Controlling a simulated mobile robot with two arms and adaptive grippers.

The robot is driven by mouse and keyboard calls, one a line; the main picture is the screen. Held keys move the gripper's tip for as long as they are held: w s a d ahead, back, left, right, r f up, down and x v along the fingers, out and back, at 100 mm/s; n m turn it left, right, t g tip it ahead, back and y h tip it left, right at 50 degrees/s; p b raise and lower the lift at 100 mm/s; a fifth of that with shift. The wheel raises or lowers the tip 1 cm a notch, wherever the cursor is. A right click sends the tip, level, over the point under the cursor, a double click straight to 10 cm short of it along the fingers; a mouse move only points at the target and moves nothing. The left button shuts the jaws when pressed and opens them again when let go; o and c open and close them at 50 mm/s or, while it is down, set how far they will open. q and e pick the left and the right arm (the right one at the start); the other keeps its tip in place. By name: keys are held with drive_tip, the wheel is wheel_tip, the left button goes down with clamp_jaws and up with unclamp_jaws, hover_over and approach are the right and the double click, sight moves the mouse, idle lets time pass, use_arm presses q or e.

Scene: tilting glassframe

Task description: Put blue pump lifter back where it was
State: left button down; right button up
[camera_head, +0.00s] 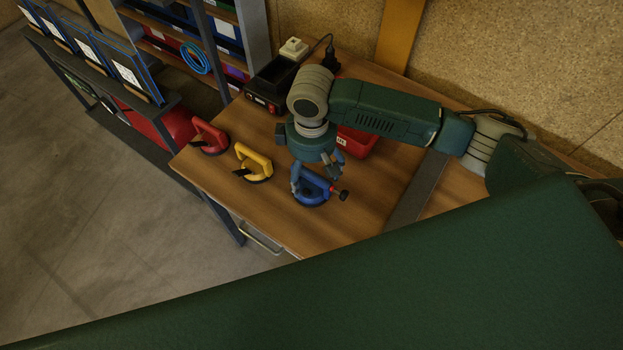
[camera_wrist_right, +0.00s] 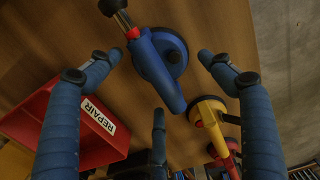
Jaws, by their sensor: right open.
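The blue pump lifter (camera_head: 318,192) lies on the wooden table, near its front edge, with a black and red pump knob at its right end. My right gripper (camera_head: 316,179) is right above it, open, with its fingers around the lifter's handle. In the right wrist view the blue lifter (camera_wrist_right: 160,68) lies between the spread fingers of the gripper (camera_wrist_right: 158,57), with a visible gap to each. I cannot tell whether any finger touches it. My left gripper is not in view.
A yellow lifter (camera_head: 254,162) and a red lifter (camera_head: 208,138) stand in a row to the left. A red bin (camera_head: 358,143), labelled REPAIR in the wrist view (camera_wrist_right: 98,115), stands behind the gripper. A black device (camera_head: 270,85) is at the back. Shelves (camera_head: 195,35) stand left.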

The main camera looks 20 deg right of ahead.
wheel_tip(320, 180, up, 8)
drive_tip(key=shift+f+b, duration=0.15)
drive_tip(key=shift+b, duration=0.25)
idle(0.3)
